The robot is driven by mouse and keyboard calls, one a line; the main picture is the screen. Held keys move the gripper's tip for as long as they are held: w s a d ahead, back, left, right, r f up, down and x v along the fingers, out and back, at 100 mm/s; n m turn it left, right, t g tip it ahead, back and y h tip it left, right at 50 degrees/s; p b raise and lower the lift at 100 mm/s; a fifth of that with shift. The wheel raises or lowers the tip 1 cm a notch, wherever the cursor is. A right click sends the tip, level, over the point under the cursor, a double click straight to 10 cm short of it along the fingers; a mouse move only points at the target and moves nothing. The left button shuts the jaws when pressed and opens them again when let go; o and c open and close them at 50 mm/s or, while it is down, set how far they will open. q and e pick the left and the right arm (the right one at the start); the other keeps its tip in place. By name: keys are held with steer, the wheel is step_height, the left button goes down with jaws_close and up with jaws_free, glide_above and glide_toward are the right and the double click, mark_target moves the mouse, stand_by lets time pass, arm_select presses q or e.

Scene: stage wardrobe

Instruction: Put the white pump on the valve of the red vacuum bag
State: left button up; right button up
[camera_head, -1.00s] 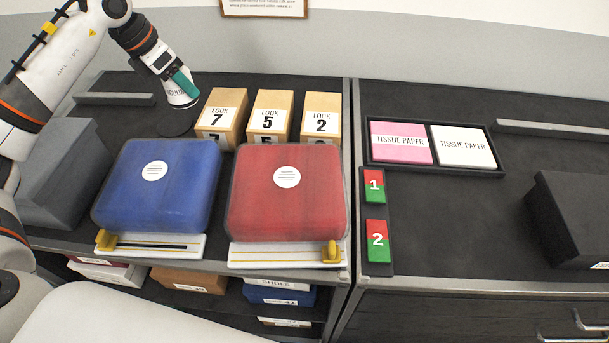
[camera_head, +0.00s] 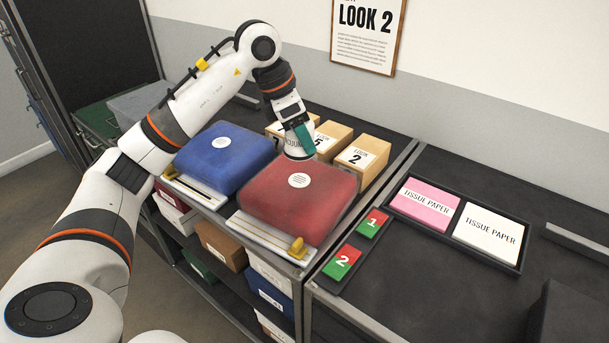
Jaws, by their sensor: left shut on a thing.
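The white pump (camera_head: 292,144) has dark lettering and is held upright or nearly so in my left gripper (camera_head: 297,126). The gripper is shut on it, with a teal piece showing at the fingers. The pump is at the back edge of the red vacuum bag (camera_head: 318,206), behind the white round valve (camera_head: 299,180) in the view. The pump's lower end is apart from the valve; I cannot tell how high it is above the bag. The red bag lies puffed up on the shelf top, with a white bar and yellow slider (camera_head: 297,246) at its front. My right gripper is out of view.
A blue vacuum bag (camera_head: 224,158) lies left of the red one. Boxes marked LOOK (camera_head: 362,160) stand close behind the red bag. Red-green tags (camera_head: 341,262) and a tissue paper tray (camera_head: 519,264) are to the right. A wall sign (camera_head: 367,30) reads LOOK 2.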

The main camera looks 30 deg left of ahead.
mark_target(301, 147)
arm_select(q)
steer(key=f, duration=0.3)
steer(key=shift+w+a, duration=0.1)
steer(key=shift+a, duration=0.15)
steer(key=shift+f, duration=0.4)
step_height(301, 147, down, 3)
steer(key=shift+d+f, duration=0.1)
steer(key=shift+d, duration=0.05)
steer(key=shift+f, duration=0.15)
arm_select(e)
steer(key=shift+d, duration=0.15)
arm_select(q)
steer(key=shift+f, duration=0.15)
steer(key=o, duration=1.2)
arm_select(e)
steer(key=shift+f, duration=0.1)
